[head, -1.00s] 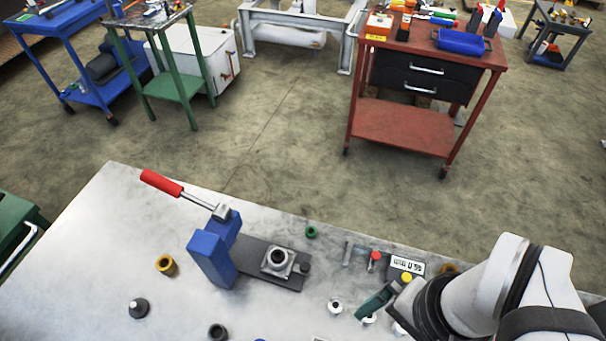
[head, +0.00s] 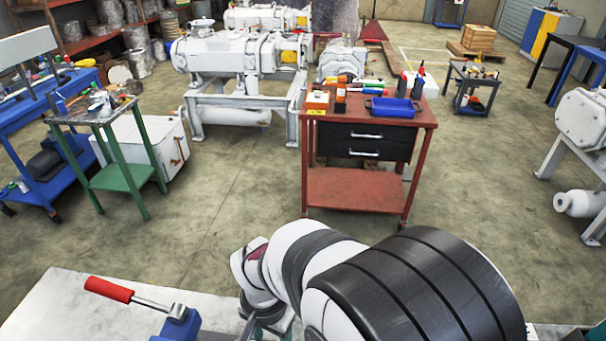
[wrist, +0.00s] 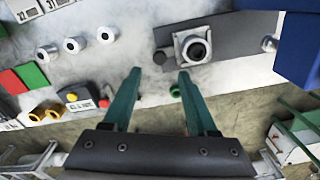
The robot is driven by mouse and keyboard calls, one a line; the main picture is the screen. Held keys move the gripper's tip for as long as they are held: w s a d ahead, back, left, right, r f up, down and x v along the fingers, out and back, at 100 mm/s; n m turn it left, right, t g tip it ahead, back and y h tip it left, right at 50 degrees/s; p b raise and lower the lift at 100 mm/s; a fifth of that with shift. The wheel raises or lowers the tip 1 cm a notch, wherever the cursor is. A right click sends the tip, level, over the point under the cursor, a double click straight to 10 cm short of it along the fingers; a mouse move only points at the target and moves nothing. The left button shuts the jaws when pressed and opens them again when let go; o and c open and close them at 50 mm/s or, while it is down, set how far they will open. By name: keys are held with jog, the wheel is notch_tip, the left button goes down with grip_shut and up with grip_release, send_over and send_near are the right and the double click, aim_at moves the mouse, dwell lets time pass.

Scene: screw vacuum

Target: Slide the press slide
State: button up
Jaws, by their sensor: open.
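The press's blue body (head: 178,325) and red-handled lever (head: 109,289) show at the lower left of the head view. In the wrist view its blue body (wrist: 298,40) is at the upper right. The dark grey press slide (wrist: 235,40) runs left from it, carrying a metal block with a round bore (wrist: 196,47). The slide is out of the head view.
A green ring (wrist: 175,91) shows between the fingers, close to the right one. Several white fittings (wrist: 105,35), a box with red and yellow buttons (wrist: 84,98) and yellow rings (wrist: 46,110) lie to the left. A red cart (head: 365,185) stands beyond the bench.

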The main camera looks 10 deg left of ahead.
notch_tip(320, 180, down, 7)
jog(key=shift+f, duration=0.1)
grip_shut()
dwell(0.3)
dwell(1.2)
